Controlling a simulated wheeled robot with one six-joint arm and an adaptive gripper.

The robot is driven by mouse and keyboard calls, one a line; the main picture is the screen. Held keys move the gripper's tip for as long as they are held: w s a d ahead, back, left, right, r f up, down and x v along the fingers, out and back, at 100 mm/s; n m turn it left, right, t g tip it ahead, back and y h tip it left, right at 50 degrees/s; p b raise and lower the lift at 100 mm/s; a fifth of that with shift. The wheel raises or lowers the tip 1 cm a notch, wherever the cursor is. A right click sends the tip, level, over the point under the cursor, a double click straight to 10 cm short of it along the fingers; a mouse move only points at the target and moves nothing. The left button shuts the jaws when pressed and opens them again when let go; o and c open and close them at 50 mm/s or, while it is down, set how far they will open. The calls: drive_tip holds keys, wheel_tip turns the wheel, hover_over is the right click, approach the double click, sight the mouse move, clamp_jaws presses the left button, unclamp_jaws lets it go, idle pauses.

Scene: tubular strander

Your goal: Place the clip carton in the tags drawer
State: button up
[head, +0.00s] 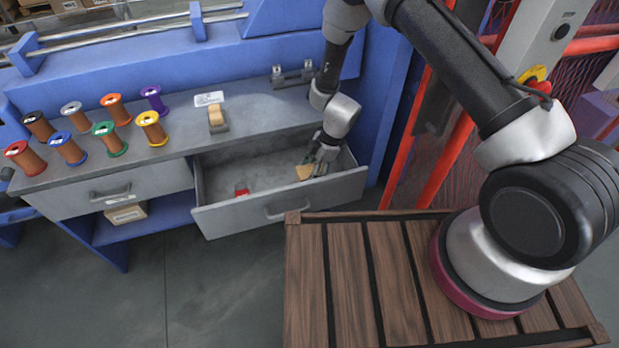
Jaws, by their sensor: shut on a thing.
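The open drawer (345,188) is pulled out below the grey bench top, right of a shut drawer. I cannot read which one is labelled for tags. My gripper (312,168) reaches down into the right part of the open drawer. It is shut on a small tan carton (304,173), which seems to be the clip carton. The carton is inside the drawer's outline, and I cannot tell whether it touches the drawer floor. A small red item (241,189) lies in the drawer to the left of the carton.
Several coloured wire spools, such as the yellow one (151,128), stand on the bench top (185,135). A tan block on a grey holder (217,118) stands behind the drawer. A shut drawer (115,191) is at left, above a shelf with a box (126,213). Red bars (452,160) rise at right.

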drive_tip(key=shift+f, duration=1.65)
drive_tip(key=o, duration=1.2)
drive_tip(key=shift+f, duration=0.1)
drive_tip(key=v, duration=1.2)
